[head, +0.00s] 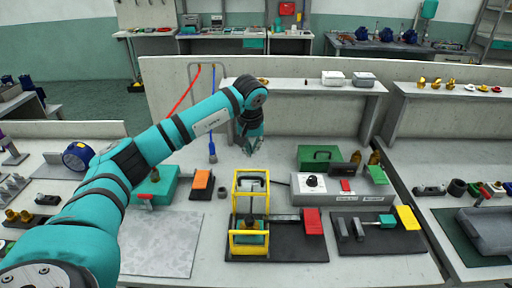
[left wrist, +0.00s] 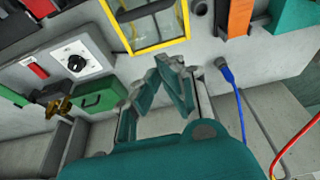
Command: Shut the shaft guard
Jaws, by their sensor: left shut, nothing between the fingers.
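The shaft guard (head: 251,174) is a yellow-edged frame with a clear panel. It stands raised at the back of a yellow-framed pump unit (head: 249,252) on a dark base plate. In the left wrist view the guard (left wrist: 163,46) shows at the top, partly cut off by the picture edge. My left gripper (head: 253,149) is behind the guard and apart from it, pointing down. In the left wrist view my left gripper (left wrist: 170,66) has its fingertips together with nothing between them. My right gripper is not in view.
A grey control box (head: 312,187) with a black knob and a green case (head: 319,156) stand to the right. An orange block (head: 202,181) lies to the left. A blue-ended hose (head: 212,150) hangs behind. A grey mat (head: 160,245) at front left is bare.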

